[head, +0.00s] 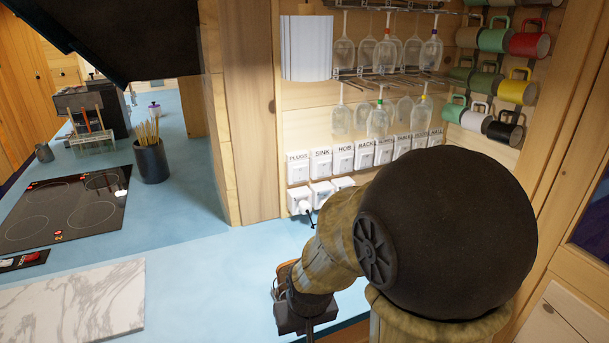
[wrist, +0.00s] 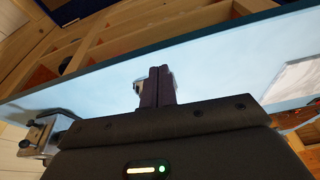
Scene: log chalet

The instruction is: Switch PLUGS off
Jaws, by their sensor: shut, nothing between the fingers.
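The switch labelled PLUGS (head: 298,168) is the leftmost white switch in a labelled row on the wooden wall panel, in the head view. Its rocker position is too small to tell. My gripper (head: 308,330) is low in the head view, over the near edge of the blue counter and well below the switch row, apart from the switch. In the wrist view my gripper (wrist: 160,74) has its two dark fingers together with nothing between them. The PLUGS switch is not recognisable in the wrist view.
White sockets (head: 299,200) sit under the switches, one with a dark plug. Glasses (head: 380,118) hang above, and mugs (head: 517,87) hang at right. A marble board (head: 75,305) lies in front.

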